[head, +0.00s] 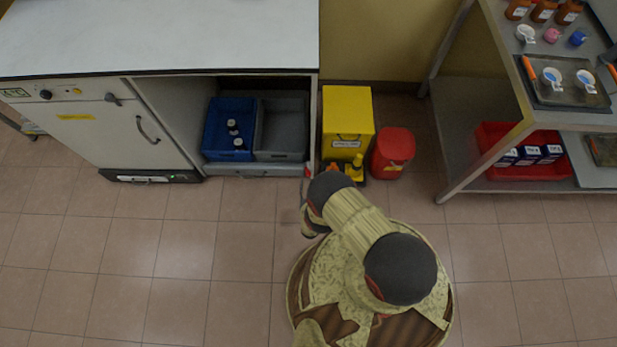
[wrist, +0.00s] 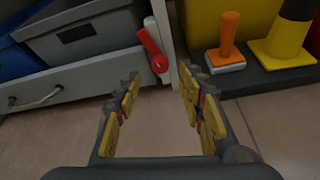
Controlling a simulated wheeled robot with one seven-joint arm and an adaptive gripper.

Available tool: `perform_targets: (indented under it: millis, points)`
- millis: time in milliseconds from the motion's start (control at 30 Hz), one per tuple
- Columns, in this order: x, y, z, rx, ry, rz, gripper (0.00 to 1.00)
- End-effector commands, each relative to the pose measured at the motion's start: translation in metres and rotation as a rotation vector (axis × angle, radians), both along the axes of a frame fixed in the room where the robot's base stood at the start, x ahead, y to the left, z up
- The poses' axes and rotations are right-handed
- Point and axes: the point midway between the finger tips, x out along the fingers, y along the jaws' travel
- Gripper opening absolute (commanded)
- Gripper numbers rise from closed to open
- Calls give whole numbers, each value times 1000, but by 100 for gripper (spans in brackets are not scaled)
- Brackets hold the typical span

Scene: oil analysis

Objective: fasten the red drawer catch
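The red drawer catch (wrist: 150,46) is a short red lever on a pale mount at the right end of the drawer front, by the cabinet's edge post. It is tilted, its round end pointing down and right. In the head view the catch (head: 307,171) is a small red spot just beyond my arm. The pale drawer (wrist: 75,90) lies under the grey bin and looks flush with the cabinet. My gripper (wrist: 160,80) is open and empty. Its fingers point towards the catch, which appears just beyond and between the fingertips, apart from them. In the head view my arm mostly hides the gripper.
A blue bin (head: 211,136) with dark bottles and a grey bin (head: 281,153) stand above the drawer. Right of the cabinet are a yellow box (head: 346,115), a red container (head: 393,152) and an orange-handled tool (wrist: 228,40) beside a yellow-and-black cone (wrist: 285,40). Floor to the left is clear.

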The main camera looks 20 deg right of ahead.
Motion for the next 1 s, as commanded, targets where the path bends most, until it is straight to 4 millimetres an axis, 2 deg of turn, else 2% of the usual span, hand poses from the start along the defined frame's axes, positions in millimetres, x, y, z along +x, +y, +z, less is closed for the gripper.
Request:
perform_targets:
  millis: [200,400,733,1000]
  points:
    - [31,-10,-15,1,-2,-3,40]
    - [47,-14,-21,0,-1,-1,40]
    - [50,-14,-21,0,0,-1,40]
    - [50,-14,-21,1,0,-1,24]
